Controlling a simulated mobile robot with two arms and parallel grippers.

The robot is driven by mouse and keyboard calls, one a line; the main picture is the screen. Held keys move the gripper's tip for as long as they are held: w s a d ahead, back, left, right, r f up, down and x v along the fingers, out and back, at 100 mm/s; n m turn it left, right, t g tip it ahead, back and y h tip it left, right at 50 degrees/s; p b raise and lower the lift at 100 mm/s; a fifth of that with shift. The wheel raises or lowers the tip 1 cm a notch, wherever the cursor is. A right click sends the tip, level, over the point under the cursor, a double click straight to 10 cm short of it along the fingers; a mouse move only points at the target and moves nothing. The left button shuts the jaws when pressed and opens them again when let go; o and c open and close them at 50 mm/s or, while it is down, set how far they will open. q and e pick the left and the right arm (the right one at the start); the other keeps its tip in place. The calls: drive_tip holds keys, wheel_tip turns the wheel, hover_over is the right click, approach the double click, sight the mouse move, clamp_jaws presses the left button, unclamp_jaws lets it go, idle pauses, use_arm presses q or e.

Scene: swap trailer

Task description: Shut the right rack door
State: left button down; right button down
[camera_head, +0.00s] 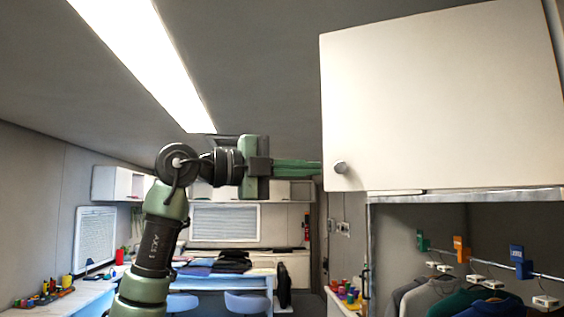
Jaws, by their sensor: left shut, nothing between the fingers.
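A white door panel (440,105) with a round metal knob (341,168) near its lower left corner fills the upper right, above a clothes rack. I cannot tell for sure whether it is fully flush with its cabinet. My left gripper (317,168) points right, its green fingers shut and empty. Its fingertips are at the panel's left edge, a little left of the knob; whether they touch is unclear. My right gripper is out of view.
Below the panel, a rail (490,262) carries hanging clothes and coloured tags. A worktop (60,300) with small coloured items is at left. Folded dark cloths (232,262) lie on the back desk, with blue stools (247,303) before it. Open air surrounds my arm.

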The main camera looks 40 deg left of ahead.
sight(343, 170)
use_arm(q)
drive_tip(key=w+p, duration=0.1)
drive_tip(key=w, duration=0.1)
drive_tip(key=w+p, duration=0.1)
drive_tip(key=w, duration=0.2)
drive_tip(key=shift+w+d+r, duration=0.1)
drive_tip(key=shift+w+r, duration=0.1)
drive_tip(key=shift+w+a+f, duration=0.1)
drive_tip(key=shift+w+a, duration=0.1)
drive_tip(key=shift+w, duration=0.1)
drive_tip(key=shift+d, duration=0.1)
